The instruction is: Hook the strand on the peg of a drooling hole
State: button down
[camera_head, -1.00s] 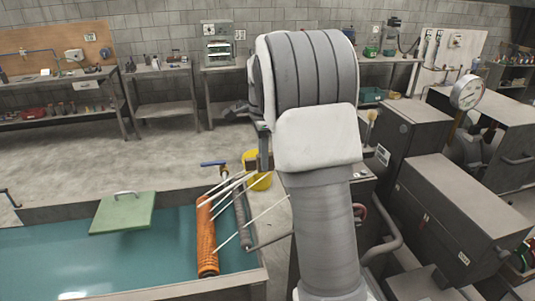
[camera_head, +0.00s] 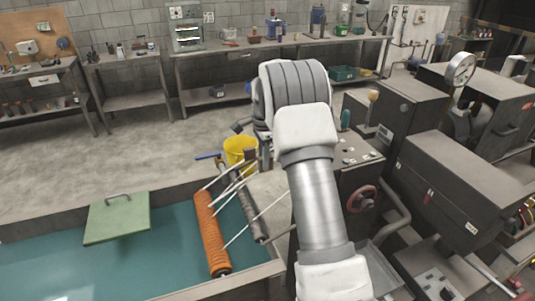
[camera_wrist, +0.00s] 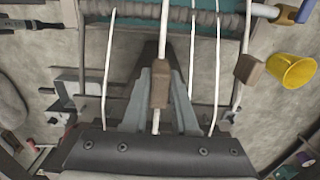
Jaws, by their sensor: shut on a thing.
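The orange mesh tube (camera_head: 208,228) lies slanted over the water tank, with a grey roller (camera_head: 249,208) beside it on the right. Several white strands (camera_head: 228,185) stretch from the tube across the roller. In the wrist view strands run down both sides of my gripper (camera_wrist: 160,88). Its fingers are shut on a white strand (camera_wrist: 165,22) that runs between them and shows again below the tips. A small brown block (camera_wrist: 160,84) sits at the fingertips. My arm largely hides the gripper in the head view. I cannot make out the drooling hole or its peg.
A yellow bucket (camera_head: 240,150) stands behind the tank's far edge, near a blue-handled valve (camera_head: 208,156). A second brown block (camera_wrist: 248,69) is right of my gripper. Grey machine cabinets (camera_head: 455,180) crowd the right. A green lid (camera_head: 117,218) is at left.

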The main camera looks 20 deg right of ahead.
jog(key=shift+w+f, duration=0.4)
jog(key=shift+f, duration=0.3)
jog(key=shift+d+f+b, duration=0.1)
jog(key=shift+f+b, duration=0.75)
jog(key=shift+f, duration=0.4)
jog(key=shift+f+b, duration=0.9)
jog(key=shift+f, duration=0.7)
dwell(0.8)
jog(key=c, duration=0.6)
grip_release()
